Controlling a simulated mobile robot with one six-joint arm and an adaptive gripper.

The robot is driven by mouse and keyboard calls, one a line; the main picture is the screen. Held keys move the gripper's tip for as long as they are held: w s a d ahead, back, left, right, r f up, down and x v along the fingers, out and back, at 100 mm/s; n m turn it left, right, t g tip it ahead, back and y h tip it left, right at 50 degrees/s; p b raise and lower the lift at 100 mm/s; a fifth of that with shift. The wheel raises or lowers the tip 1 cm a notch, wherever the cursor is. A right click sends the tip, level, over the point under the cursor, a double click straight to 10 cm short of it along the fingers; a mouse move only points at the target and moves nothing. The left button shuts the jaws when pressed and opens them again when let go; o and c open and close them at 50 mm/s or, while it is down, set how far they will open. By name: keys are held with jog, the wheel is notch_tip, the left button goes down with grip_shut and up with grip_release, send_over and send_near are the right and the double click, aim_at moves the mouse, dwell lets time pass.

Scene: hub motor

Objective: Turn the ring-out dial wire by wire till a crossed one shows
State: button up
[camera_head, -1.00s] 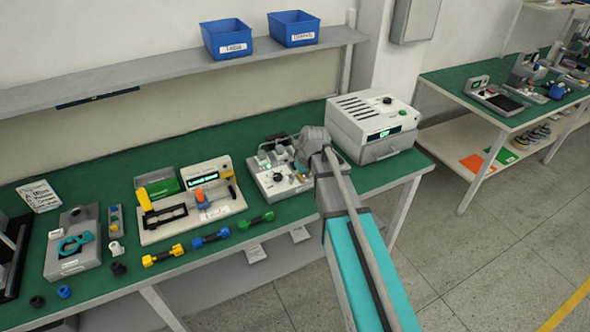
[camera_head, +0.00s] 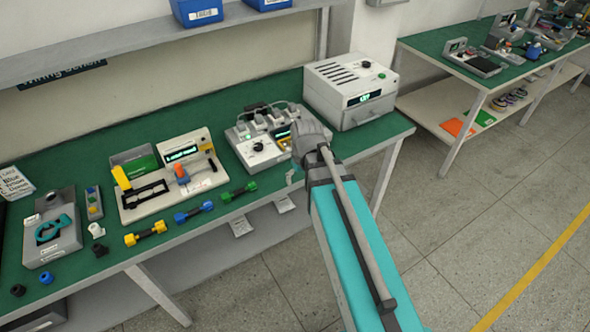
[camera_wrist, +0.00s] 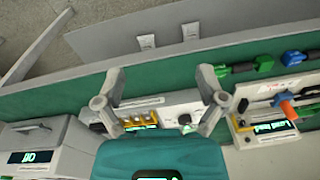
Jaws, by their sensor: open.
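The ring-out unit (camera_head: 267,139) is a pale box on the green bench, with a black dial (camera_head: 258,147) on its front left, a small lit display and several connectors along its back. In the wrist view the unit (camera_wrist: 158,112) lies beyond my fingers, with its dial (camera_wrist: 184,119) between them in the picture. My gripper (camera_wrist: 165,86) is open and empty, its fingers spread and apart from the dial. In the head view my arm's end covers the unit's right part and hides most of the gripper. The dial's setting and the display's text are too small to read.
A white vented box (camera_head: 350,92) with a lit display stands right of the unit. A fixture board (camera_head: 172,190) stands left, with yellow, blue and green-ended connectors (camera_head: 193,212) along the bench's front. A shelf (camera_head: 130,48) with blue bins runs above.

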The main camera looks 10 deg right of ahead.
jog(key=shift+s+d+f+m, duration=0.1)
jog(key=shift+s+d+m, duration=0.05)
jog(key=shift+s, duration=0.3)
jog(key=shift+s+d+f+m, duration=0.1)
jog(key=shift+s+m, duration=0.05)
jog(key=shift+s, duration=0.3)
dwell(1.3)
jog(key=shift+m+g+h, duration=0.3)
jog(key=shift+m+g, duration=0.1)
jog(key=shift+m, duration=0.3)
jog(key=s, duration=0.2)
jog(key=s+d, duration=0.1)
jog(key=s, duration=0.1)
jog(key=shift+s, duration=0.15)
jog(key=shift+c, duration=0.3)
